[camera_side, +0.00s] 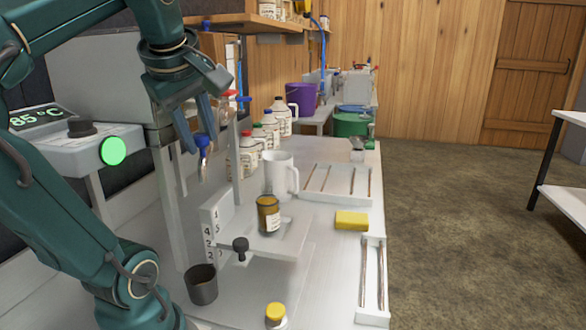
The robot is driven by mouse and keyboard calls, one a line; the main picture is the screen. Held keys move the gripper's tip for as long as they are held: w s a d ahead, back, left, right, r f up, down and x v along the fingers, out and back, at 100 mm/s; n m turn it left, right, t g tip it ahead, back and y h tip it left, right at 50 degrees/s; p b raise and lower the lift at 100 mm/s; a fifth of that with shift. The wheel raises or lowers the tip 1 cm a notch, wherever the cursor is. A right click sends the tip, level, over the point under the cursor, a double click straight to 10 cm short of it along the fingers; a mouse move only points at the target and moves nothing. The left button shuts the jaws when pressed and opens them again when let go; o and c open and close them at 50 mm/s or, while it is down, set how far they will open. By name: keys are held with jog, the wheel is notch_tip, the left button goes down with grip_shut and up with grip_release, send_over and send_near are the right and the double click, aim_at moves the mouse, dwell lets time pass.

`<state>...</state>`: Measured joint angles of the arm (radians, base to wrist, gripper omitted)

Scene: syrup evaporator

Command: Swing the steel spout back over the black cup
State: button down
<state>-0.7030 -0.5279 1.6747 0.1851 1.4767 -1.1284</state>
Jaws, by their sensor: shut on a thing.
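My gripper (202,138) is at the upper left, pointing down, with its two fingers closed around the blue upper part of the steel spout (202,166). The spout hangs down in front of the evaporator, and its inlet end is hidden behind my gripper. The black cup (202,285) stands upright on the bench at the lower left, well below the spout in the picture. How far apart they are in depth I cannot tell. The cup's inside looks dark.
A numbered stand (217,232) with a black knob carries a platform with an amber jar (268,214). A white jug (279,174) and several syrup jugs stand behind. A yellow-capped jar (275,315), a yellow sponge (351,220) and white trays lie to the right.

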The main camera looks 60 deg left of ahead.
jog(key=shift+s+a, duration=0.25)
jog(key=shift+s, duration=0.25)
jog(key=shift+s+a, duration=0.25)
jog(key=shift+s, duration=0.2)
jog(key=c, duration=0.8)
grip_release()
jog(key=shift+c, duration=0.2)
jog(key=shift+r, duration=0.1)
jog(key=shift+v, duration=2.4)
jog(key=shift+d, duration=0.1)
